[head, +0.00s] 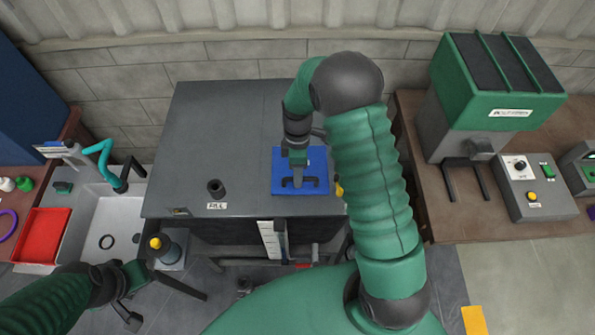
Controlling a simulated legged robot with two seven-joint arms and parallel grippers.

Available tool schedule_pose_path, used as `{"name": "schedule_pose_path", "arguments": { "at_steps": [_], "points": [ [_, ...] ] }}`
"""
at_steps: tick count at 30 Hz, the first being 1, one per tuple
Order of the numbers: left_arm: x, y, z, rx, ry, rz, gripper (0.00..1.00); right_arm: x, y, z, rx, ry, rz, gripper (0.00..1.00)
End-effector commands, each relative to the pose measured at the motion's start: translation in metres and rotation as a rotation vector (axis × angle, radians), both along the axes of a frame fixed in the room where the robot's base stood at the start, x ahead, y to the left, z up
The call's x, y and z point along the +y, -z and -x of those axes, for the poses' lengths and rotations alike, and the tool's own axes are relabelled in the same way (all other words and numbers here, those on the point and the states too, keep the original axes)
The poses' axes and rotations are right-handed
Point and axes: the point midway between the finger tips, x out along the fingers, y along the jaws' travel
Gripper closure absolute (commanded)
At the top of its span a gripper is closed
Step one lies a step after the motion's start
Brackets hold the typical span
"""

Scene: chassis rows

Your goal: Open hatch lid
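The hatch lid is a blue square plate (318,181) that lies flat on the dark grey tank top, near its right side. A dark handle (312,182) sits on it. My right gripper (297,182) points down over the middle of the lid, at the handle. It hides part of the handle, and I cannot tell whether its fingers are closed on it. My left gripper (131,308) is low at the left, in front of the tank and away from the lid.
The grey tank top (240,130) carries a black fill pipe (216,188) at front left. A sink (110,225) and red tray (43,236) stand left. A green machine (495,85) and control box (525,188) stand on the right bench. A brick wall is behind.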

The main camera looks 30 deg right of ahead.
Motion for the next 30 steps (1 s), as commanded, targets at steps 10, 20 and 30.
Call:
{"name": "schedule_pose_path", "arguments": {
  "at_steps": [10,20,30],
  "points": [
    [0.0,0.0001,0.0,0.0,0.0,0.0,0.64,-0.0001,-0.0004,-0.0005,0.0,0.0,0.0,1.0],
    [0.0,0.0,0.0,0.0,0.0,0.0,0.64,-0.0003,-0.0007,-0.0011,-0.002,0.0,0.001,1.0],
    [0.0,0.0,0.0,0.0,0.0,0.0,0.64,-0.0006,-0.0009,-0.0015,-0.003,0.0,0.001,1.0]
  ]
}}
